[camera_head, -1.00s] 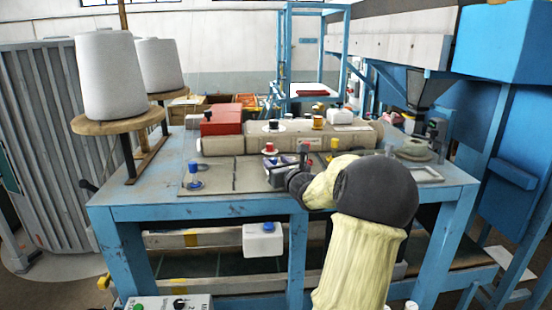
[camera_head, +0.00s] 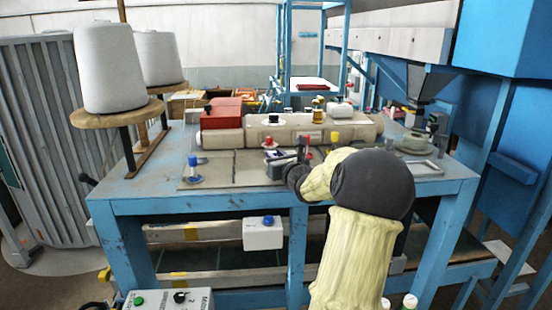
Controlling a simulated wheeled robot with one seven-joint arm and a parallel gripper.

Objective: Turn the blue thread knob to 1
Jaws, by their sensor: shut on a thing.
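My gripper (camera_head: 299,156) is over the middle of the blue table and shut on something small. The dark fingers and my arm hide it, so I cannot tell what it is. A blue-topped knob or peg (camera_head: 192,162) stands on a pale round base at the table's left. Another blue knob (camera_head: 267,221) sits on a white box below the tabletop. I cannot tell which is the blue thread knob, and no dial number is readable. A red-topped knob (camera_head: 269,142) and a yellow one (camera_head: 334,138) are near my gripper.
The blue table (camera_head: 150,188) carries a long beige machine body (camera_head: 225,142) with a red box (camera_head: 222,113) at its left end. Large white thread cones (camera_head: 107,68) stand at the left. A control box (camera_head: 170,300) is at the lower left. Blue framework (camera_head: 490,130) rises at the right.

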